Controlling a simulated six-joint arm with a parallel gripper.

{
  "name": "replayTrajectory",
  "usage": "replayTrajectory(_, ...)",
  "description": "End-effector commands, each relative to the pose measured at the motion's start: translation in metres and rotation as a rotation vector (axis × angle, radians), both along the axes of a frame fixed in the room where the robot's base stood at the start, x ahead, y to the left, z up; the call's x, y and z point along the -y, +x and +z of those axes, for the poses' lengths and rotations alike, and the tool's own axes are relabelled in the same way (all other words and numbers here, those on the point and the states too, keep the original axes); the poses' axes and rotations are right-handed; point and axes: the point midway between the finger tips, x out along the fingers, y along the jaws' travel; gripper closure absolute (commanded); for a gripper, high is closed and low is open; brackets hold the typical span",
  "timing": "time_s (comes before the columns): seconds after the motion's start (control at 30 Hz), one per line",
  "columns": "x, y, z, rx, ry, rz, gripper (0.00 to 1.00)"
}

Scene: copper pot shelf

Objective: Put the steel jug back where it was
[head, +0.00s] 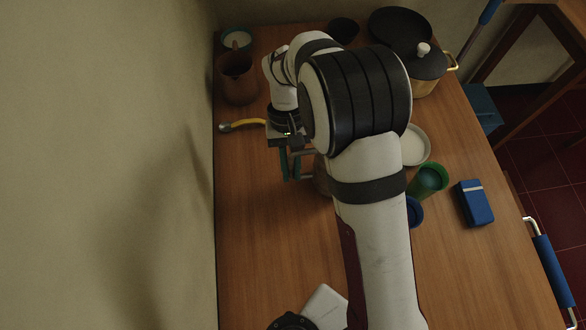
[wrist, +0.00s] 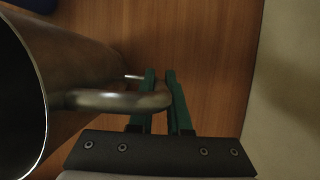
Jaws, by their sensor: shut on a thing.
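In the wrist view the steel jug (wrist: 82,65) fills the left side, its dark open mouth toward the lower left corner. Its handle (wrist: 100,99) reaches right, between the green fingers of my gripper (wrist: 160,90), which are shut on it. In the head view my gripper (head: 291,166) points down over the left part of the table. There my arm hides most of the jug; a brownish curved piece beside the fingers may be part of it. I cannot tell whether the jug touches the table.
On the wooden table (head: 255,230), a brown jug (head: 238,85), a pale cup (head: 237,40) and a yellow-handled ladle (head: 245,124) are back left. A lidded pot (head: 427,65) and black pan (head: 400,27) are behind. A plate (head: 414,146), green cup (head: 431,179) and blue box (head: 474,203) are right.

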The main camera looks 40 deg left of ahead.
Motion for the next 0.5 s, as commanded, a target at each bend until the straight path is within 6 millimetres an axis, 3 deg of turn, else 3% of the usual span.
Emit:
replayTrajectory(0.1,0.0001,0.0002,-0.0127,0.000,0.000,-0.001,1.00)
replayTrajectory(0.47,-0.0001,0.0004,-0.0167,0.001,0.000,-0.001,1.00)
replayTrajectory(0.5,-0.0001,0.0004,-0.0167,0.001,0.000,-0.001,0.77)
